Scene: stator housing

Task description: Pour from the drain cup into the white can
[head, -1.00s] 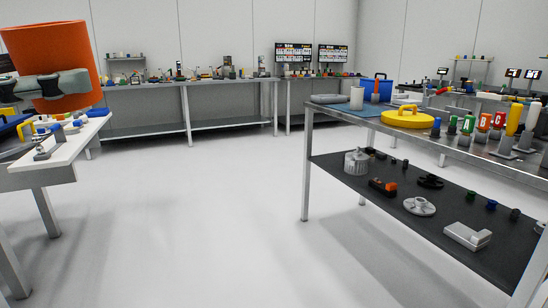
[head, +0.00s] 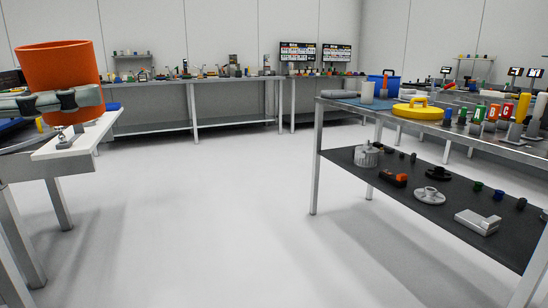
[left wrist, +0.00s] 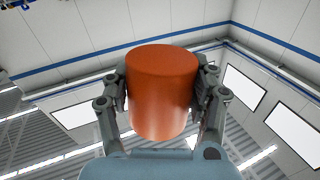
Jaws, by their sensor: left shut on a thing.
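The drain cup appears to be the orange cup (head: 62,66), in the upper left of the head view. My left gripper (head: 66,101) is shut around its lower part and holds it nearly upright. In the left wrist view the orange cup (left wrist: 162,88) sits between both fingers. Its contents are hidden. My right gripper is not in view.
The right table (head: 318,110) has a yellow lidded disc (head: 418,111), a blue bin (head: 384,84) and coloured bottles on top, with parts on its dark lower shelf (head: 400,200). A white-topped table (head: 75,145) is at left. Open floor (head: 200,220) lies between.

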